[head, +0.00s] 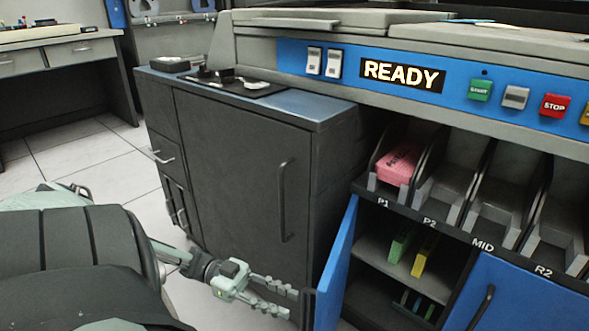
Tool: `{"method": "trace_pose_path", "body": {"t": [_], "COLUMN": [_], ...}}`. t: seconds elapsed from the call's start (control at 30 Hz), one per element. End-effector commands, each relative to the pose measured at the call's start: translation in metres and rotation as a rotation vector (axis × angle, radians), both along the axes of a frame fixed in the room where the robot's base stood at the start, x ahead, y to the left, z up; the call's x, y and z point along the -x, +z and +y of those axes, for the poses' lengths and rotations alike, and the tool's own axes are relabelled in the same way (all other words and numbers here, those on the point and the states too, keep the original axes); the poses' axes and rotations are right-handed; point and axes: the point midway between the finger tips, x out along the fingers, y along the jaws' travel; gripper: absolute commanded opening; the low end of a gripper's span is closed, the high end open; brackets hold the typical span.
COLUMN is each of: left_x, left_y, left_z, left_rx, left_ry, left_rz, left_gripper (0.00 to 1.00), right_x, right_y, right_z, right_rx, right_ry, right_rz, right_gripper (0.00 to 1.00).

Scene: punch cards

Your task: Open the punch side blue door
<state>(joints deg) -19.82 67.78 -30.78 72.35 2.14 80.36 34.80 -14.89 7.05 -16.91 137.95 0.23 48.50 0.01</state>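The blue door (336,268) below the slots P1 and P2 stands swung open to the left, seen at a steep angle. Its dark handle (308,308) is on the outer face, near the bottom of the view. My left gripper (294,303) is on the outer side of this door, with its fingertips close to the handle. Its two fingers are apart, with a gap between them and nothing visible in it. Whether they touch the handle is unclear. My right gripper is not in view.
The open compartment shows a green item (402,242) and a yellow item (424,255) on a shelf. Pink cards (398,163) lie in slot P1. A second blue door (525,300) is shut at right. A dark cabinet (240,170) stands left, beside my gripper.

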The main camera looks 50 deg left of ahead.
Motion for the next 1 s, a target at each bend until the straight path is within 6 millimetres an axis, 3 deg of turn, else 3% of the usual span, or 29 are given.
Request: {"method": "trace_pose_path", "body": {"t": [0.2,0.4,1.0], "left_x": [0.021,0.033,0.036], "left_y": [-0.001,0.0,0.0], "left_z": [0.044,0.069,0.076], "left_rx": [-0.004,-0.002,0.0], "left_ry": [0.004,0.003,0.001], "left_rz": [0.001,0.0,-0.001], "left_gripper": [0.31,0.31,0.31], "right_x": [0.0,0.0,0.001], "right_y": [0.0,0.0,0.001], "right_z": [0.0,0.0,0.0], "right_rx": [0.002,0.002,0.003], "right_ry": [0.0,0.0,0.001], "right_rz": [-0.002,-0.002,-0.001], "right_gripper": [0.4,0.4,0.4]}}
